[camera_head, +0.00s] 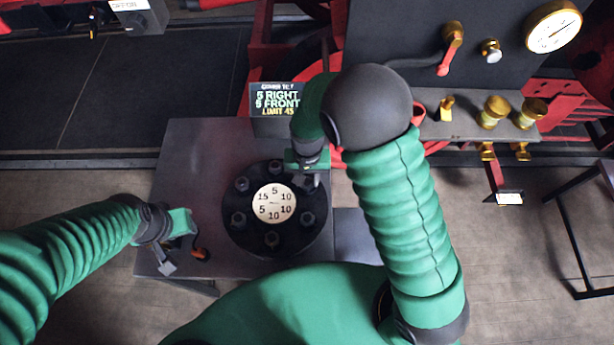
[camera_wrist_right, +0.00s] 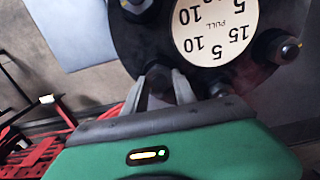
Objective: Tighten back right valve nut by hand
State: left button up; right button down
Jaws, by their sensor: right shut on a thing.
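The black round valve cover (camera_head: 310,240) sits on the grey table, with several dark nuts around a cream dial plate (camera_head: 275,203) marked 5, 10 and 15. My right gripper (camera_head: 308,180) reaches down over the back right nut, which it mostly hides in the head view. In the right wrist view, my right gripper's fingers (camera_wrist_right: 163,78) are shut on the dark back right valve nut (camera_wrist_right: 160,90) at the cover's edge. My left gripper (camera_head: 182,258) is low over the table's left part, apart from the cover; its finger opening is unclear.
A sign (camera_head: 277,100) reading "5 RIGHT, 5 FRONT, LIMIT 45" stands behind the cover. An orange-and-dark item (camera_head: 201,253) lies by my left gripper. Brass valves (camera_head: 493,112), a red lever (camera_head: 449,50) and a gauge (camera_head: 553,30) are at the back right. The table (camera_head: 200,150) is bare at back left.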

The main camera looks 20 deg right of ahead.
aim_at(307, 182)
jog(key=shift+s, duration=0.1)
jog(key=c, duration=1.2)
grip_release()
jog(key=shift+o, duration=1)
jog(key=shift+a+r, duration=0.1)
jog(key=shift+r, duration=0.1)
notch_tip(307, 182, up, 16)
jog(key=b, duration=0.1)
jog(key=shift+r, duration=0.2)
